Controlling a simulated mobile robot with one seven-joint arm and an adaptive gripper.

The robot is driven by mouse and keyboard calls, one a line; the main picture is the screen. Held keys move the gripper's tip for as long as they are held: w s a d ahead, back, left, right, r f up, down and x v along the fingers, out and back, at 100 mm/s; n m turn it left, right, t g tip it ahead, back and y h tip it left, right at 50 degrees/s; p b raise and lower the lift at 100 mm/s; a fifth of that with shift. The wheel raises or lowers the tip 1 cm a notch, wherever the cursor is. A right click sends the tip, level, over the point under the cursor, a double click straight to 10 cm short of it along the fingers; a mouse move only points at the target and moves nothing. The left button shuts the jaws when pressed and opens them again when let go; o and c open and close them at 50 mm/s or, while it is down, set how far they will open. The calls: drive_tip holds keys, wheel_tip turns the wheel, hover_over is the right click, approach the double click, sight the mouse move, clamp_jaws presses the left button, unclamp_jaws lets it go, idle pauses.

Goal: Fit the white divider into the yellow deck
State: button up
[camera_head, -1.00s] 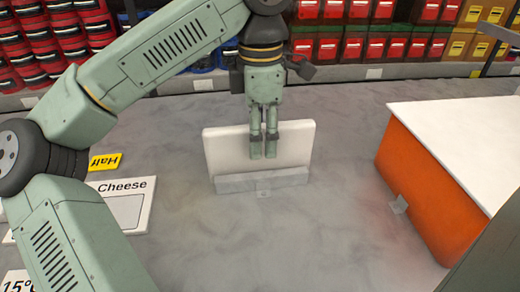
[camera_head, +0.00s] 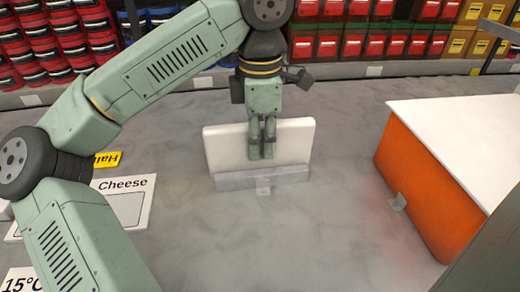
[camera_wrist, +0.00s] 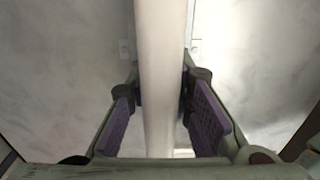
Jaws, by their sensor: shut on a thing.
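The white divider (camera_head: 228,150) stands upright as a flat panel in a low grey holder (camera_head: 290,176) on the grey floor surface. My gripper (camera_head: 261,152) reaches down from above with its fingers at the middle of the panel. In the wrist view, the divider (camera_wrist: 160,60) runs as a pale vertical strip between the purple pads of my gripper (camera_wrist: 161,95), which is shut on it. The panel's lower edge is hidden by the holder. I cannot make out a yellow deck; an orange box (camera_head: 425,185) with a white top stands at the right.
Signs reading "Cheese" (camera_head: 122,185) and "Half" (camera_head: 108,160) lie at the left, partly behind my arm. Shelves of red containers (camera_head: 60,45) line the back, with yellow boxes (camera_head: 480,48) at the right. The floor between holder and orange box is clear.

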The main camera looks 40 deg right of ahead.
clamp_jaws()
drive_tip(key=shift+r+p, duration=0.4)
drive_tip(key=shift+r, duration=0.15)
wheel_tip(320, 180, up, 3)
drive_tip(key=shift+r+p, duration=0.15)
drive_tip(key=shift+p, duration=1.05)
drive_tip(key=s+b, duration=0.1)
drive_tip(key=s, duration=1.5)
drive_tip(key=shift+d+r, duration=0.35)
drive_tip(key=shift+d, duration=0.1)
